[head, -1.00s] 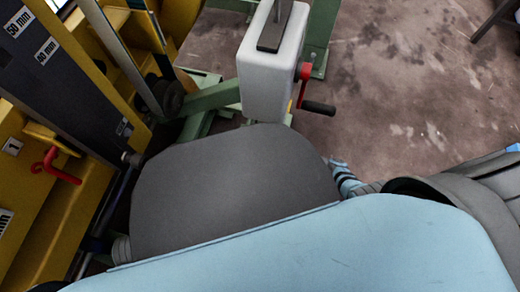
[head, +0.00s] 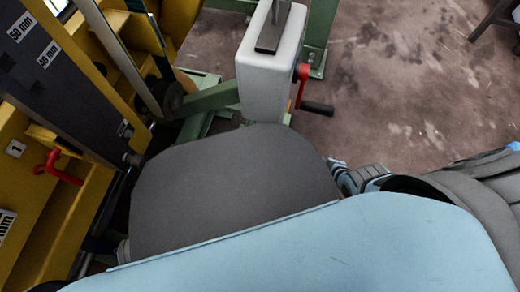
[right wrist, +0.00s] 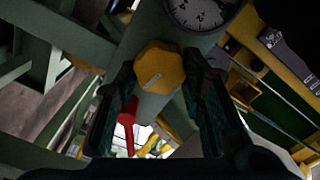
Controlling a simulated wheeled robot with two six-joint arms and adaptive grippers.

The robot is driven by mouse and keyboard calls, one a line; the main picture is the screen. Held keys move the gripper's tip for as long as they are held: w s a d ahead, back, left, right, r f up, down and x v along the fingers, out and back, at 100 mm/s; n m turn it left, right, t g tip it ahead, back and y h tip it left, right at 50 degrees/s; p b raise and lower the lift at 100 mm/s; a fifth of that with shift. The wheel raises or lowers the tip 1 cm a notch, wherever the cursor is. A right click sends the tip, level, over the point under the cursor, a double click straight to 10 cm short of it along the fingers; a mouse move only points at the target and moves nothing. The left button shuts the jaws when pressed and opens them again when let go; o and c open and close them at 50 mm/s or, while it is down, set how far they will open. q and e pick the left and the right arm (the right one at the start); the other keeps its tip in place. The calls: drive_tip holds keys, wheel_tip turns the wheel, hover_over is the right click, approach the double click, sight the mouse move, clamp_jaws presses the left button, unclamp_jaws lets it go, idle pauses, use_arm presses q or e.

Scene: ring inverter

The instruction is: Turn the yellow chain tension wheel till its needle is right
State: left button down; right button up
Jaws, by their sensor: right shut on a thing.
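The yellow chain tension wheel (right wrist: 152,80), a faceted knob with a pale bar mark on its face, shows in the right wrist view. My right gripper (right wrist: 160,70) has one dark finger on each side of the wheel and is shut on it. A round white dial (right wrist: 199,10) with dark marks sits above the wheel, cut off by the top edge. I cannot make out the needle's reading. In the head view the wheel and the right fingers are hidden; only part of my right wrist shows. My left gripper is not in view.
In the right wrist view a red handle (right wrist: 128,117) hangs below the wheel, among green beams. In the head view a white block (head: 268,80) with a red crank (head: 302,74) stands ahead, and yellow machinery with a red handle (head: 55,167) fills the left.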

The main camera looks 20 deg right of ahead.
drive_tip(key=shift+w+d, duration=0.15)
drive_tip(key=shift+w, duration=0.05)
idle(0.3)
drive_tip(key=o, duration=1.1)
drive_tip(key=shift+o, duration=0.2)
drive_tip(key=shift+s, duration=0.1)
drive_tip(key=v, duration=0.7)
drive_tip(key=shift+s+d, duration=0.1)
drive_tip(key=shift+s, duration=0.05)
